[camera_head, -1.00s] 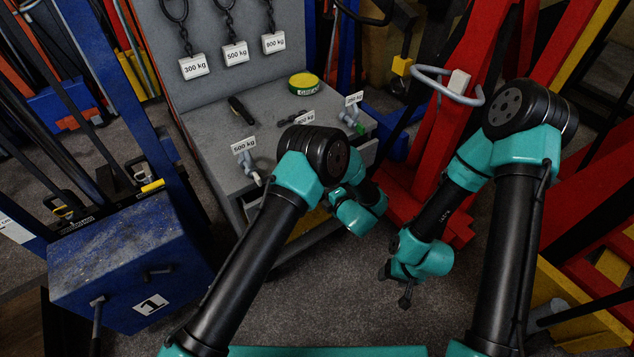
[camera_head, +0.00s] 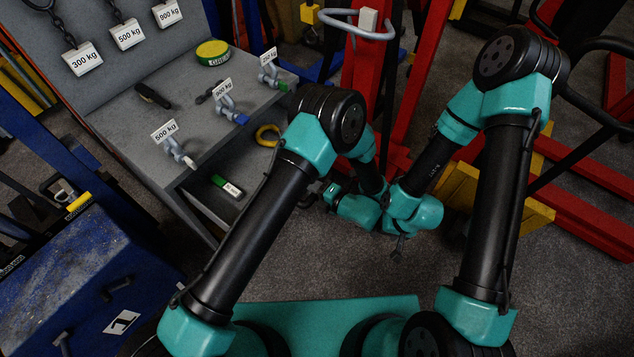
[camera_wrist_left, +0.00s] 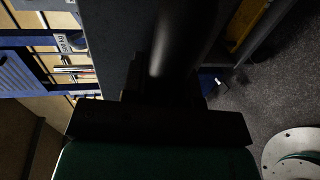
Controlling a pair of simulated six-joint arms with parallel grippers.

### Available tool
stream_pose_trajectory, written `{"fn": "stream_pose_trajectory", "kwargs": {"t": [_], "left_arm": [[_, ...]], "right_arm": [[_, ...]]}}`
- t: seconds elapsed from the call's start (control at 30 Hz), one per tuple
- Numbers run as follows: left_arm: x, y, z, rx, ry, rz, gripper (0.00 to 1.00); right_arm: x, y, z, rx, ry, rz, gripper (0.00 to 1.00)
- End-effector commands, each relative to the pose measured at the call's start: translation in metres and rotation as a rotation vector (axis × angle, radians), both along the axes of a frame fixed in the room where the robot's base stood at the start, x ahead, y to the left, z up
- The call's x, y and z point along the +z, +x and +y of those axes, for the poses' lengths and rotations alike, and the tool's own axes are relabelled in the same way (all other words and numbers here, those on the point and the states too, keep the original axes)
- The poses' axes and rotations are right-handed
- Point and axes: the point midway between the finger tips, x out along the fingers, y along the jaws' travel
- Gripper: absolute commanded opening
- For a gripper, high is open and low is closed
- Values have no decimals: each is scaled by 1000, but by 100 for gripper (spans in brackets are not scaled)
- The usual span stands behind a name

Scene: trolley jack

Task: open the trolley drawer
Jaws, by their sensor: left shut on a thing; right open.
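The grey trolley (camera_head: 130,125) stands at the left in the head view. Its drawer (camera_head: 248,160) is pulled out below the top, with a yellow ring (camera_head: 268,135) and a small green and white item (camera_head: 227,187) showing inside. My left gripper (camera_head: 322,195) is at the drawer's front edge; my arm hides much of that front. In the left wrist view the gripper (camera_wrist_left: 165,100) is dark and shut at the grey drawer front (camera_wrist_left: 107,45), with drawer contents to the left. The handle between its fingers is hard to make out. My right gripper (camera_head: 397,248) is open and empty over the floor.
Shackles with weight labels (camera_head: 164,131) and a yellow-green tape roll (camera_head: 212,51) are on the trolley top. A blue box (camera_head: 60,270) stands at the lower left. Red frames (camera_head: 400,80) stand behind. Grey floor (camera_head: 290,255) is clear in front of the drawer.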

Motion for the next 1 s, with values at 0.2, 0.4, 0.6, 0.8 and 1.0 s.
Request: {"fn": "stream_pose_trajectory", "kwargs": {"t": [0.2,0.4,0.6,0.8,1.0], "left_arm": [[0,-1,0,4,-1,-1,0],[0,-1,0,4,-1,-1,30],[0,-1,0,4,-1,-1,49],[0,-1,0,4,-1,-1,53],[1,-3,-3,3,-1,-1,53]], "right_arm": [[0,0,0,0,0,0,64],[0,0,0,0,0,0,64],[0,0,0,0,0,0,64],[0,0,0,0,0,0,64],[0,0,0,0,0,0,64]]}}
